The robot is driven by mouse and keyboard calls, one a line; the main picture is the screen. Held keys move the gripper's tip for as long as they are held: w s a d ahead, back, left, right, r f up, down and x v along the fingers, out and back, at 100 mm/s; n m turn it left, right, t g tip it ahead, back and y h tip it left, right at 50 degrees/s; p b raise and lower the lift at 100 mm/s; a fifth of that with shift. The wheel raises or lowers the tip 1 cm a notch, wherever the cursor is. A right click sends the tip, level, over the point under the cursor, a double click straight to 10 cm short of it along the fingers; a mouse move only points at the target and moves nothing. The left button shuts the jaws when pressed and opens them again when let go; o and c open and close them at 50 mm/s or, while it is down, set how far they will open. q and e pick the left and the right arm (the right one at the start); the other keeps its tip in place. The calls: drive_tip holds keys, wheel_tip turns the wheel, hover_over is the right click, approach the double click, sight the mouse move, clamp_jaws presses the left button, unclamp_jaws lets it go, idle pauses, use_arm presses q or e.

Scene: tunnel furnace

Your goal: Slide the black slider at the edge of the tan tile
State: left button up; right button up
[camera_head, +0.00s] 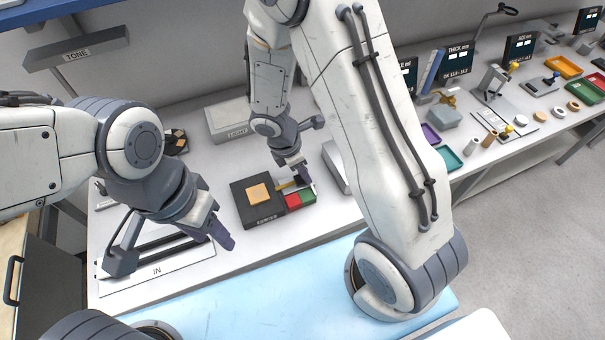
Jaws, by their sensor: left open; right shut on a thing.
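The tan tile (259,194) lies flat on top of a dark block (241,211) with a label on its front, on the white bench. My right gripper (304,182) is low at the right side of this block, just above the red and green pieces. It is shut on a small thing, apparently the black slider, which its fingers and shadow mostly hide. A short yellowish bar (285,185) shows between the tile and the fingers. My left gripper (222,238) is open and empty, left of and nearer than the block, above the plate marked IN.
A red piece (293,202) and a green piece (307,196) adjoin the block on its right. A grey box marked LIGHT (228,120) stands behind. The IN plate (182,264) with dark rails lies front left. Trays and gauges stand far right.

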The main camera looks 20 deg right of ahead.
sight(282, 187)
drive_tip(key=shift+a, duration=0.15)
drive_tip(key=shift+s+a+p, duration=0.1)
drive_tip(key=shift+a+p, duration=0.75)
drive_tip(key=shift+a, duration=2.55)
drive_tip(key=o, duration=1.5)
drive_tip(key=p+v, duration=0.6)
drive_tip(key=v, duration=0.1)
drive_tip(key=shift+p, duration=0.35)
